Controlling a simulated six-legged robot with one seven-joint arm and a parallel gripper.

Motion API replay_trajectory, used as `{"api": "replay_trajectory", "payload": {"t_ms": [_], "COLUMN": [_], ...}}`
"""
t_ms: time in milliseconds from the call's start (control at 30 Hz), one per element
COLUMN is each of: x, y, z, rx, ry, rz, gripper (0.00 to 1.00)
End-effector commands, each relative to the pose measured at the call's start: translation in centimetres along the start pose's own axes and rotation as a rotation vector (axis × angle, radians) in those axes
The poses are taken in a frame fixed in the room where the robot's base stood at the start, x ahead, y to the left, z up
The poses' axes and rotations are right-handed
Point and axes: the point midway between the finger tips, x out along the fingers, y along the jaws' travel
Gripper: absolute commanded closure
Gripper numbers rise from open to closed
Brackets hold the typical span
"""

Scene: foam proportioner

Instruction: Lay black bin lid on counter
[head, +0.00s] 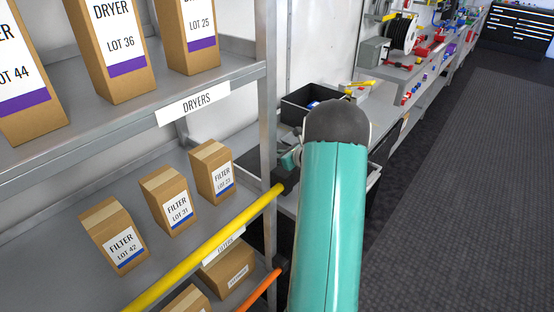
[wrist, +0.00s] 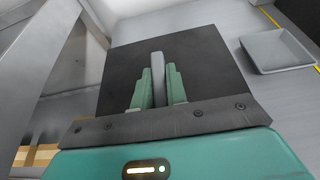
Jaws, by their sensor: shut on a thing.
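The black bin lid (wrist: 208,62) fills the middle of the wrist view, a flat dark square with a raised grey handle (wrist: 158,62). My gripper (wrist: 159,82) has its two green fingers closed on either side of this handle. The grey counter (wrist: 218,20) shows beyond the lid. I cannot tell whether the lid touches the counter or hangs above it. In the head view my teal arm hides most of the gripper and the lid.
A grey tray (wrist: 277,52) lies on the counter to the right of the lid, near a yellow line. A metal shelf (head: 195,90) with dryer and filter boxes stands at the left, with a yellow bar (head: 205,248) along its front. Dark floor (head: 450,180) is clear at the right.

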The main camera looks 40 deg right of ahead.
Motion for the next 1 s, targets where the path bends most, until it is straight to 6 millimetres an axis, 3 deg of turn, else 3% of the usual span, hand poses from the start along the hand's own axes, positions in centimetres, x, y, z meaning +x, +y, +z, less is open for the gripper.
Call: {"api": "replay_trajectory", "payload": {"t_ms": [100,500,533,633,1000], "x": [0.4,0.6,0.6,0.6,0.4], "y": [-0.2,-0.2,-0.2,-0.2,-0.2], "z": [-1.5,-1.9,-1.9,-1.9,-1.5], "rx": [0.002,0.001,0.001,0.0,-0.001], "ry": [0.001,0.0,0.001,0.001,0.0], "rz": [-0.003,-0.004,-0.004,-0.004,-0.004], "gripper": [1.0,1.0,0.84,0.64,0.64]}}
